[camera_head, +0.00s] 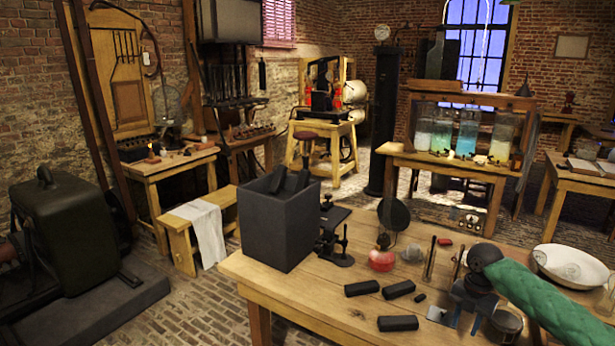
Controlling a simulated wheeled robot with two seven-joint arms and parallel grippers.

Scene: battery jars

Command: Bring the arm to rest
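My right arm, in a green quilted sleeve (550,305), comes in from the right edge over the wooden table. Below its dark round wrist joint, my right gripper (470,308) points down close to the table top, right of the loose black blocks. Three black blocks, a near one (398,323), a middle one (398,289) and a left one (361,287), lie on the table (300,290). A dark open box (277,228) holds more black blocks. My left gripper is not in view.
A black metal instrument (335,240), a red-based flask (382,258) and upright rods (430,260) stand behind the blocks. A white basin (570,266) sits at the right, close to my arm. Jars of bluish liquid (466,135) stand on a farther table. The table's front left is clear.

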